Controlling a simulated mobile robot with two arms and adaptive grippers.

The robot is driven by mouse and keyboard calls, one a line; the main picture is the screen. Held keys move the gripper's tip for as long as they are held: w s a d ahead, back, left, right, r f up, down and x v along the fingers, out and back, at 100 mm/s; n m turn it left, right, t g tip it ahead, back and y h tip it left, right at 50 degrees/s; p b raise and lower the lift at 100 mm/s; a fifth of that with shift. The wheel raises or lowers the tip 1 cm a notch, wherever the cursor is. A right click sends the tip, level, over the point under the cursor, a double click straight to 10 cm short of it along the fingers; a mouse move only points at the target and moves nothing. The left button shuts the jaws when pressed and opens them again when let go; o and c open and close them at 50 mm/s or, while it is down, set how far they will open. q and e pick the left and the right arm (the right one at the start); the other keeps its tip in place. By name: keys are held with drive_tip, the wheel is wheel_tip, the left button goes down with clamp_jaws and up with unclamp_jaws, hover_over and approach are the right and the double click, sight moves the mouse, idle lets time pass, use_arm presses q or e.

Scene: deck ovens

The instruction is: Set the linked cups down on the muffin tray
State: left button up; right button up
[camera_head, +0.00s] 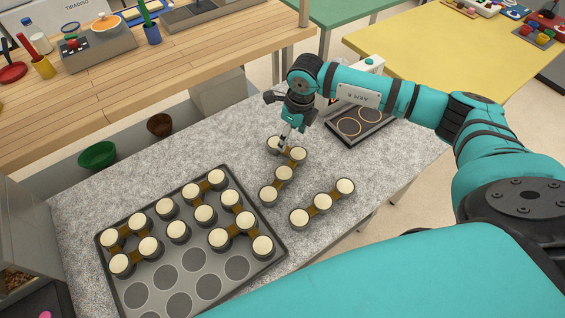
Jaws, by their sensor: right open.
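The muffin tray (172,253) is dark grey and lies on the speckled counter at lower left. Cream-topped cups, some joined by brown links, fill its upper and right part; several round wells at its lower middle are empty. Right of the tray, a bent chain of linked cups (284,174) stands on the counter. A straight chain of three linked cups (322,202) stands to its right. My right gripper (284,138) points down at the far end of the bent chain, with open fingers around or just above the end cup; contact is unclear. My left gripper is out of view.
A dark plate with two rings (360,123) lies behind my right gripper. A green bowl (98,156) and a brown bowl (160,125) are beyond the counter's back left. A wooden bench (190,62) runs behind. Counter right of the straight chain is clear.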

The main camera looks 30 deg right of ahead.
sight(287, 148)
drive_tip(key=shift+w+a+f, duration=0.1)
drive_tip(key=shift+a+f, duration=0.05)
drive_tip(key=shift+f, duration=0.6)
drive_tip(key=f, duration=0.1)
drive_tip(key=f+p, duration=0.1)
drive_tip(key=f, duration=0.1)
drive_tip(key=f+p, duration=0.1)
drive_tip(key=f, duration=0.1)
drive_tip(key=shift+w+a, duration=0.2)
drive_tip(key=shift+w, duration=0.05)
drive_tip(key=shift+f, duration=0.2)
clamp_jaws()
